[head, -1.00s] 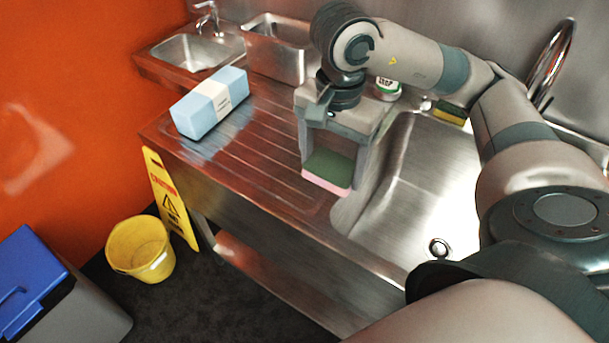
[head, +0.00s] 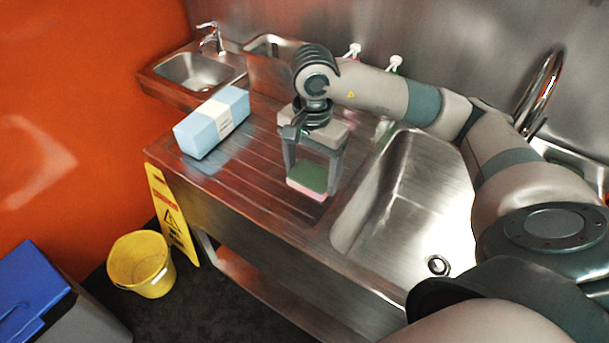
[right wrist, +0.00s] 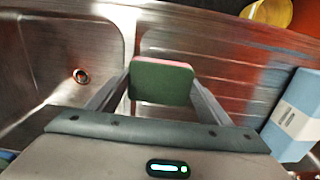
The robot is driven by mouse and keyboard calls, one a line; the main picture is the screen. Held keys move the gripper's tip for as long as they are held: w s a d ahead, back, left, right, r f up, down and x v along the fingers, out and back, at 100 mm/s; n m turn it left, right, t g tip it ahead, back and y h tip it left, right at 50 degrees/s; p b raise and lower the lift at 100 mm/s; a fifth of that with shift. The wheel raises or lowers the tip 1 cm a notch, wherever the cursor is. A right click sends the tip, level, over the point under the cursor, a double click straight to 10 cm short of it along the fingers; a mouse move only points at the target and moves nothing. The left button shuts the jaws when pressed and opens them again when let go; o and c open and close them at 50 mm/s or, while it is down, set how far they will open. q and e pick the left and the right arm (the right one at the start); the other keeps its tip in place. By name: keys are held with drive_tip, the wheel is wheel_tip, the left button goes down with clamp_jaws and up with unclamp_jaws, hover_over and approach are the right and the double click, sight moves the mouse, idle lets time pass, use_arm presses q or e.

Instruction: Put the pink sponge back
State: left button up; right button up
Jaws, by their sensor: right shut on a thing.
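The pink sponge (head: 308,179) has a dark green top and a pink underside. My right gripper (head: 309,178) is shut on it, with one finger on each side. The sponge is held over the ribbed steel drainboard (head: 262,175), just left of the large sink basin; I cannot tell if it touches the surface. In the right wrist view the sponge (right wrist: 161,82) sits between the two fingers, green face toward the camera. My left gripper is not in view.
A light blue box (head: 212,122) with a white band lies at the drainboard's left. The sink basin (head: 415,205) is to the right, a curved tap (head: 541,92) behind it. Bottles with white pump tops (head: 394,63) stand behind my arm. A yellow bucket (head: 142,264) is on the floor.

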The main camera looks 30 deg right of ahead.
sight(304, 165)
drive_tip(key=w, duration=0.1)
drive_tip(key=w+f, duration=0.2)
drive_tip(key=shift+w+d+f+p, duration=0.1)
drive_tip(key=shift+w+d+p, duration=0.1)
drive_tip(key=shift+d+p, duration=0.15)
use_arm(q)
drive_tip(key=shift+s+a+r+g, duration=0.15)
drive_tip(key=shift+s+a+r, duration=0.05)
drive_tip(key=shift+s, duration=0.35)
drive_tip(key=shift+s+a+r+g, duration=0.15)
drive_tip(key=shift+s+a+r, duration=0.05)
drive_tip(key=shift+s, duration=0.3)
use_arm(e)
drive_tip(key=shift+a, duration=0.1)
drive_tip(key=shift+s+f+p, duration=0.1)
drive_tip(key=shift+f+p, duration=0.35)
drive_tip(key=shift+f, duration=0.1)
wheel_tip(304, 165, down, 2)
drive_tip(key=shift+p, duration=0.5)
drive_tip(key=shift+f, duration=0.4)
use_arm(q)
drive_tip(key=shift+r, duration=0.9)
